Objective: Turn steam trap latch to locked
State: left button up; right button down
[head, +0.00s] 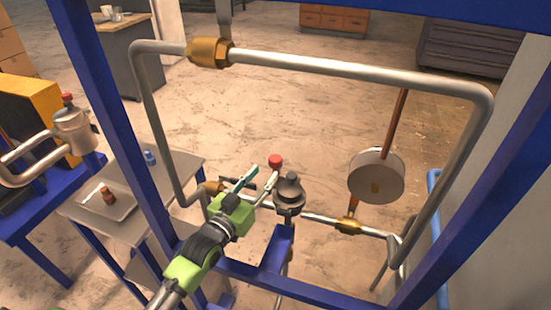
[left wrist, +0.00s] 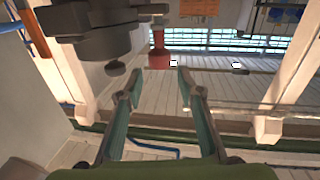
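The steam trap (head: 289,194) is a dark grey, round-topped body on the lower pipe in the head view. A lever with a red knob (head: 275,161) rises beside it; I take this as the latch. My left gripper (head: 257,178) is just left of the lever, its teal fingers apart. In the left wrist view the fingers (left wrist: 160,76) are open with nothing between them. The red knob (left wrist: 158,54) shows beyond the fingertips, and a grey body (left wrist: 90,30), apparently the trap, fills the upper left. My right gripper is not in view.
A blue frame (head: 103,110) and a grey pipe loop (head: 330,68) with brass fittings surround the trap. A round grey disc-like part (head: 376,176) hangs at the right. A side table (head: 185,173) with a tray (head: 122,205) stands at the left. Open floor lies behind.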

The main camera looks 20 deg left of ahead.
aim_at(272, 165)
pick_arm(q)
jog(key=w, duration=0.2)
jog(key=w+d, duration=0.1)
jog(key=w, duration=0.2)
jog(key=w+p, duration=0.1)
jog(key=w, duration=0.2)
jog(key=shift+d, duration=0.3)
grip_shut()
jog(key=shift+a+f, duration=0.1)
